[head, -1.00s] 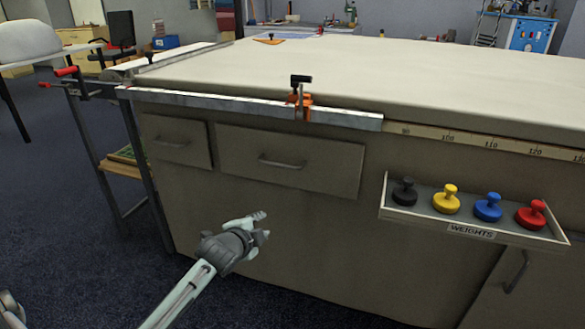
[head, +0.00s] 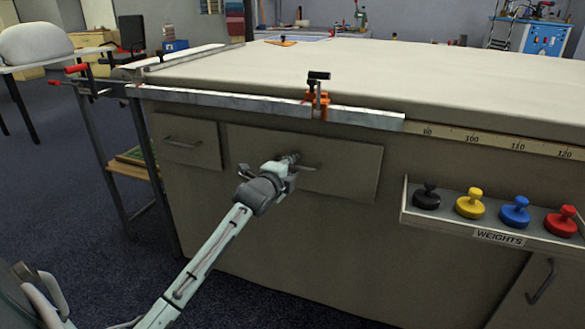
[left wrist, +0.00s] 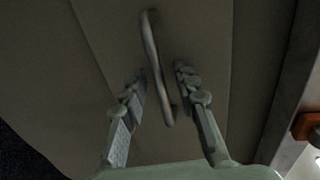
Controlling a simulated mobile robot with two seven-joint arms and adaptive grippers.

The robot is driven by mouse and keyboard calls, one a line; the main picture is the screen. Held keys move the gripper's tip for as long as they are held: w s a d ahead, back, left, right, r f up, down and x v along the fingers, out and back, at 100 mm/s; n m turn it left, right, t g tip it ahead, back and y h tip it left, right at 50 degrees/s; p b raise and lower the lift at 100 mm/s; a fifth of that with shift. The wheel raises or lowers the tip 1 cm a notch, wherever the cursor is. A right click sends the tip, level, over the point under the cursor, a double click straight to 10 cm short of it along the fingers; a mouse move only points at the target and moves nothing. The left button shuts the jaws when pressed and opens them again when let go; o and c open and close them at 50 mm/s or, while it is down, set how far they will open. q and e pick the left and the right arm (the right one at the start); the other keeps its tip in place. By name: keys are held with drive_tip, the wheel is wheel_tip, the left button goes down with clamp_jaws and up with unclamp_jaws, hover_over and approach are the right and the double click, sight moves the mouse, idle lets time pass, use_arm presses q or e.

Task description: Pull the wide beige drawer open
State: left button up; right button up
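The wide beige drawer (head: 350,168) is in the front of the long table, to the right of a narrower drawer, and looks flush with the front. Its bar handle (head: 310,167) is partly hidden by my left gripper (head: 289,163), which has reached it. In the left wrist view the handle (left wrist: 152,50) passes between the two fingers of my left gripper (left wrist: 160,76). The fingers are open, one on each side of it, with visible gaps. The drawer front (left wrist: 206,40) fills much of that view. My right gripper is not in view.
The narrow drawer (head: 187,140) is shut on the left. An orange clamp (head: 317,101) and a metal bar (head: 230,101) run along the table edge above. A weights tray (head: 455,220) juts out at the right. The floor before the drawers is clear.

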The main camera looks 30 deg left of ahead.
use_arm(q)
drive_tip(key=shift+w, duration=0.1)
clamp_jaws()
idle(0.5)
